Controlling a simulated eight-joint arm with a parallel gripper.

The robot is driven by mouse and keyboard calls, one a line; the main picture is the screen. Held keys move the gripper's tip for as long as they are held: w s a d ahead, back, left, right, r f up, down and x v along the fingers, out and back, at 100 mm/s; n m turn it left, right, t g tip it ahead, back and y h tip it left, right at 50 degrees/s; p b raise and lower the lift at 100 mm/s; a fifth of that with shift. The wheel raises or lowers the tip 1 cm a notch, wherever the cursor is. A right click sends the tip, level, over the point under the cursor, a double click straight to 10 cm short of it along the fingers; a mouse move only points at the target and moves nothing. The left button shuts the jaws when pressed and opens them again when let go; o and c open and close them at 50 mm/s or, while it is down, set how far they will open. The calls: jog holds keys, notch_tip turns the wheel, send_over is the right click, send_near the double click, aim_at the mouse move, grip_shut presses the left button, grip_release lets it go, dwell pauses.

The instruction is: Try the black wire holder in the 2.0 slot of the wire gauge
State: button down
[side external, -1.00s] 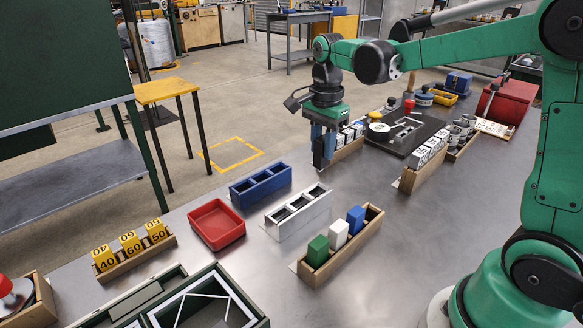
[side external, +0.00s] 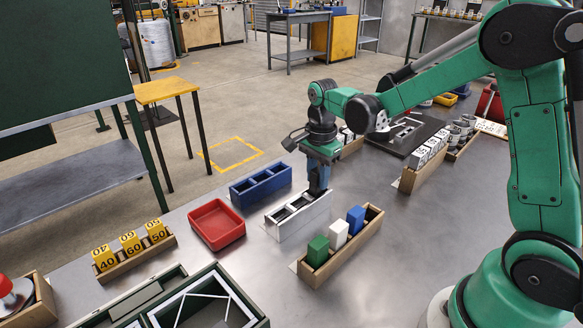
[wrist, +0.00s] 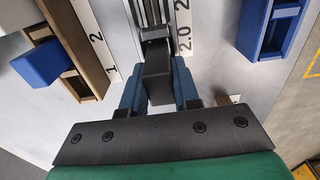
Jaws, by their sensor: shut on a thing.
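The white wire gauge (side external: 291,224) stands mid-table in the side view, with dark slots along its top. In the wrist view its white face (wrist: 184,14) shows a 2.0 label beside a dark slot. My gripper (side external: 318,188) is over the far right end of the gauge. Its blue fingers (wrist: 159,88) are shut on the black wire holder (wrist: 157,82), which lines up with the slot end near the 2.0 label. The holder's lower end is hidden, so I cannot tell whether it is in the slot or just above it.
A wooden rack (side external: 368,232) with green, white and blue blocks stands close on the right. A blue tray (side external: 245,192) is behind the gauge and a red bin (side external: 216,232) to its left. Bare table lies between the gauge and the wooden rack.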

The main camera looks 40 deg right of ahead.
aim_at(318, 170)
jog(key=c, duration=0.6)
grip_release()
jog(key=shift+o, duration=0.2)
jog(key=shift+r, duration=2.8)
